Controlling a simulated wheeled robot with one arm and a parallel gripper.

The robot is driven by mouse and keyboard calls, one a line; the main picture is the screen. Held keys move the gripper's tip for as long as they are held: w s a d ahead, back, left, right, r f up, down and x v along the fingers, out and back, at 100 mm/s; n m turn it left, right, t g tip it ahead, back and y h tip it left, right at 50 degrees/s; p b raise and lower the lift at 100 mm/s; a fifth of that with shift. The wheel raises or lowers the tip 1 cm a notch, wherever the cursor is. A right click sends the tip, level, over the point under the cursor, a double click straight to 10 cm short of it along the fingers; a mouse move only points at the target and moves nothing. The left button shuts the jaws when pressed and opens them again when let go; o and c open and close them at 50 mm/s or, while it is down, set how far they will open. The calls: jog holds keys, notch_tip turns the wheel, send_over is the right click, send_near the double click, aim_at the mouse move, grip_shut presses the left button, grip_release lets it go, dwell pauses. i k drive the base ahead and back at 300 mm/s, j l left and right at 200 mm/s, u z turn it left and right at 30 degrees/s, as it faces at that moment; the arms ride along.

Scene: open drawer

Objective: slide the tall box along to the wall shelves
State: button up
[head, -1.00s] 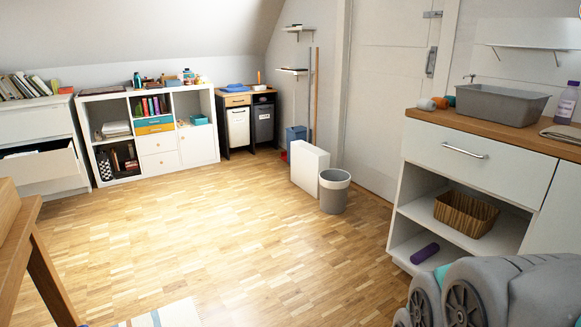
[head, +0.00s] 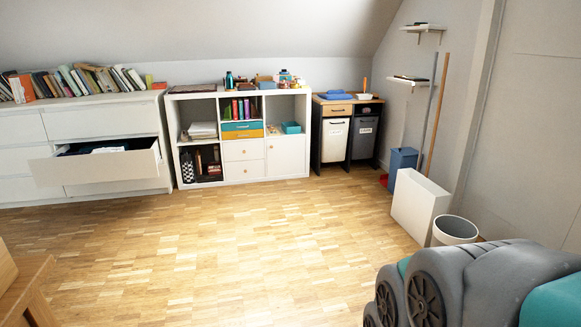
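A tall white box (head: 420,205) stands upright on the wood floor at the right, with a broad face and a narrow side showing. A grey-white bin (head: 455,230) stands close at its right; I cannot tell whether they touch. Two small white wall shelves hang in the back right corner: an upper shelf (head: 424,28) and a lower shelf (head: 410,80) with a dark thing on it. The box stands in front of and below them. My grey and teal arm fills the lower right corner. My gripper is out of view.
A blue bin (head: 402,160), a red item (head: 383,180) and two long poles (head: 437,115) stand behind the box. A dresser drawer (head: 95,170) at the left is pulled out. A wooden table edge (head: 28,285) is at lower left. The middle floor is clear.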

aim_at(418, 201)
jog(key=i+z, duration=0.4)
jog(key=i+j+z, duration=0.75)
jog(key=i+z, duration=0.2)
jog(key=z, duration=0.15)
jog(key=i+j+z, duration=0.15)
jog(key=z, duration=0.2)
jog(key=i+j+z, duration=0.15)
jog(key=z, duration=0.2)
jog(key=i+j, duration=0.2)
jog(key=i+j+z, duration=0.15)
jog(key=j, duration=0.3)
jog(key=i+j, duration=0.3)
jog(key=i+j+z, duration=0.15)
jog(key=j, duration=0.25)
jog(key=i+j, duration=0.25)
jog(key=j+z, duration=0.05)
jog(key=j, duration=0.05)
